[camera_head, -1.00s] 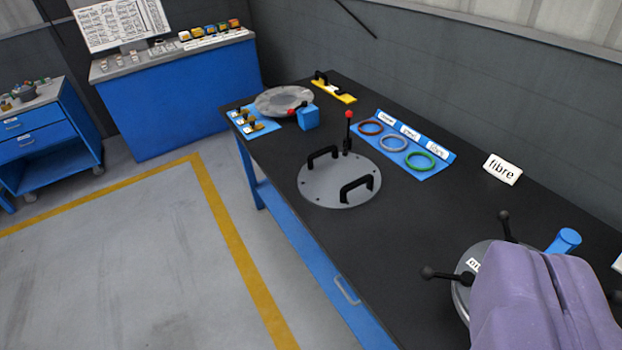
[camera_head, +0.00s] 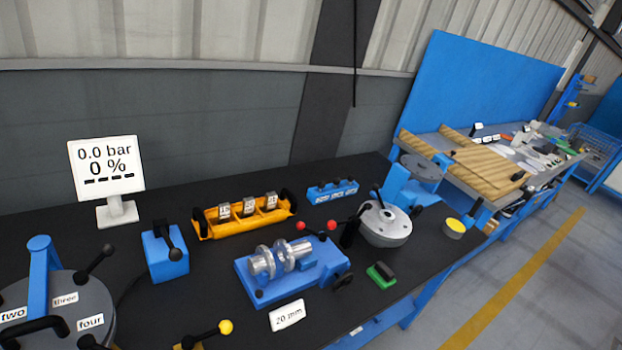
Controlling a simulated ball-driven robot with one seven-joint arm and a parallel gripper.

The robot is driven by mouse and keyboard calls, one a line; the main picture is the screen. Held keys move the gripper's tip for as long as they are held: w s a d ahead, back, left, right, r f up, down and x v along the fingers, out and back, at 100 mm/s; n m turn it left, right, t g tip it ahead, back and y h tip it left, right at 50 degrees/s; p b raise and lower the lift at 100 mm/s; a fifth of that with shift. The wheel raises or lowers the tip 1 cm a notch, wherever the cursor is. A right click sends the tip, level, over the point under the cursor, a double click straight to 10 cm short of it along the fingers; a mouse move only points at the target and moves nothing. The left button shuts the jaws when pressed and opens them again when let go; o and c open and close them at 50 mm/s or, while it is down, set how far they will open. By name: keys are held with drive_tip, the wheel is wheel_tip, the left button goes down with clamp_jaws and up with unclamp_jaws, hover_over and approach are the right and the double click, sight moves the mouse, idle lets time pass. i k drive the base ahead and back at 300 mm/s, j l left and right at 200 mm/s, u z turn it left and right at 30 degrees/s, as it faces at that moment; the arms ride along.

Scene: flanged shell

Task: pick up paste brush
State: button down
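I cannot make out a paste brush for certain. A small round pot with a yellow top (camera_head: 455,228) stands near the right end of the black bench, with a blue-and-black upright piece (camera_head: 474,208) close behind it. A green block with a black grip (camera_head: 381,274) lies at the bench's front edge; I cannot tell whether it is a brush. My gripper is not in view.
The black bench (camera_head: 207,193) carries a display reading 0.0 bar (camera_head: 106,167), a yellow tray (camera_head: 243,217), a blue fixture with metal parts (camera_head: 292,270) and a round metal lidded pot (camera_head: 385,224). A second bench with wooden planks (camera_head: 484,170) stands at right. Clear floor lies right.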

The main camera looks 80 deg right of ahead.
sight(478, 203)
drive_tip(key=z, duration=3.15)
drive_tip(key=i+l+u, duration=0.3)
drive_tip(key=i+l, duration=0.35)
drive_tip(key=i, duration=0.4)
drive_tip(key=i+l+u, duration=0.3)
drive_tip(key=i+l, duration=0.6)
drive_tip(key=i+l+u, duration=0.25)
drive_tip(key=i+l, duration=0.75)
drive_tip(key=l, duration=0.15)
